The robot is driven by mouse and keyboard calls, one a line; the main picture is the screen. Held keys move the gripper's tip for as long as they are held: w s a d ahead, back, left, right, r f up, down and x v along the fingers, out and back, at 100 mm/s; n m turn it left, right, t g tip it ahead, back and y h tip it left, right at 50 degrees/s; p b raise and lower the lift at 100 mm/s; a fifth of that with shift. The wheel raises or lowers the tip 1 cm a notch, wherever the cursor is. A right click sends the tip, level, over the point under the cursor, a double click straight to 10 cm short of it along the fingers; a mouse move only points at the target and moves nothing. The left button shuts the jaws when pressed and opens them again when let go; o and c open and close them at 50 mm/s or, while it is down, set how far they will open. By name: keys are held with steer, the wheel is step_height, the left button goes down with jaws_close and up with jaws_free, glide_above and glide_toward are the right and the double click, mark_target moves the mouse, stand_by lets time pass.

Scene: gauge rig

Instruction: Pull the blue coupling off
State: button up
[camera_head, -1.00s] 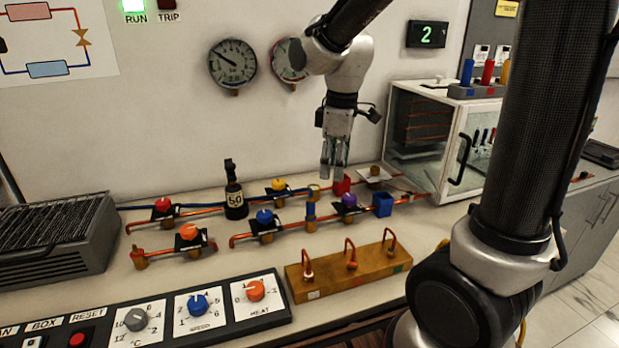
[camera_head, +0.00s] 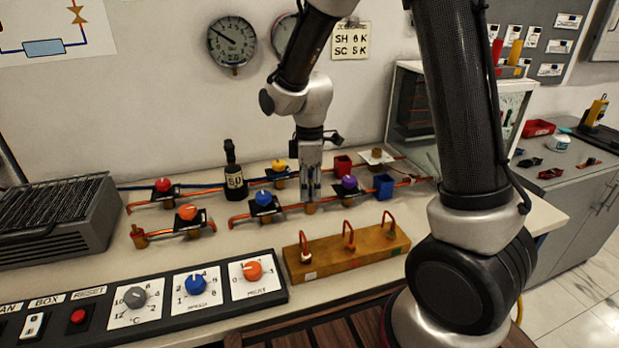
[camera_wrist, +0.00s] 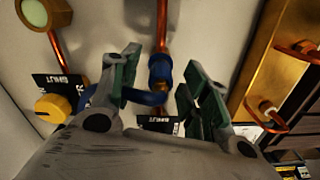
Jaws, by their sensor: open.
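The blue coupling (camera_wrist: 159,72) is a short blue sleeve on a copper line. A blue hose (camera_wrist: 146,97) shows just below it in the wrist view and runs behind the left finger. My gripper (camera_wrist: 163,58) is open, with one green-padded finger on each side of the coupling. Visible gaps separate the fingers from it. In the head view my gripper (camera_head: 311,195) points down over the front copper line, and its fingers hide most of the coupling. A brass fitting (camera_head: 310,208) shows just below the fingertips.
Close by are a blue-knob valve (camera_head: 263,199), a purple-knob valve (camera_head: 348,183), a yellow-knob valve (camera_head: 279,167) and a blue cup (camera_head: 383,186). A black 50 bottle (camera_head: 234,180) stands left. A brass block with copper hooks (camera_head: 345,250) lies in front.

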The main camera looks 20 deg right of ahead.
mark_target(310, 179)
jaws_close()
steer(key=c, duration=0.9)
jaws_free()
jaws_close()
steer(key=shift+r, duration=0.1)
steer(key=shift+r, duration=0.15)
steer(key=shift+r, duration=2.35)
